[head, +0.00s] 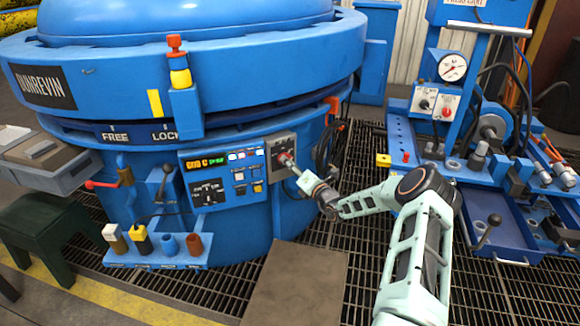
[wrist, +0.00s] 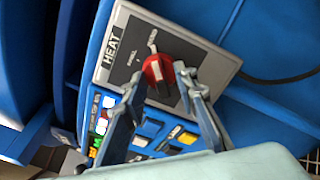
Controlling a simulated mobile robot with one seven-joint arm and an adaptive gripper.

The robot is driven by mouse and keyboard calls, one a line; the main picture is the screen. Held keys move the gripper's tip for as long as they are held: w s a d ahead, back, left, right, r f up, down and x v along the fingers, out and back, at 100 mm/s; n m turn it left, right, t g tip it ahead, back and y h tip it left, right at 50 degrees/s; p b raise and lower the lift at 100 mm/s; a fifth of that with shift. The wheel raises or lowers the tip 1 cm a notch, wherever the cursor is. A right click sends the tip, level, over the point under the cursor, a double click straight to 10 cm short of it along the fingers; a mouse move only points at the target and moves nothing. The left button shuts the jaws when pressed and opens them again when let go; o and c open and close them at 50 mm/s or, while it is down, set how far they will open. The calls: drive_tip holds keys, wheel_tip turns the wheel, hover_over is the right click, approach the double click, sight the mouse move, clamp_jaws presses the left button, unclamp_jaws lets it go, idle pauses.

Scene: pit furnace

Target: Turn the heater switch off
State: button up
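The heater switch (wrist: 157,69) is a red knob with a white mark, on a grey plate (wrist: 205,66) labelled HEAT. The small position labels around it are too blurred to read. In the head view the heater switch plate (head: 276,146) is at the right of the furnace's control panel. My gripper (wrist: 161,80) reaches the knob, one finger on each side of it. The fingers lean inward and appear to touch its sides; the exact contact is partly hidden. In the head view my gripper (head: 292,168) stands right in front of the plate.
The control panel (head: 222,171) with lit displays and coloured buttons is left of the plate. A hydraulic bench (head: 480,190) stands at the right. A grey-brown floor plate (head: 295,285) lies in front, clear.

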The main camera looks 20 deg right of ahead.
clamp_jaws()
drive_tip(key=shift+n, duration=0.4)
drive_tip(key=n+p, duration=0.1)
drive_tip(key=n, duration=1.8)
idle(0.6)
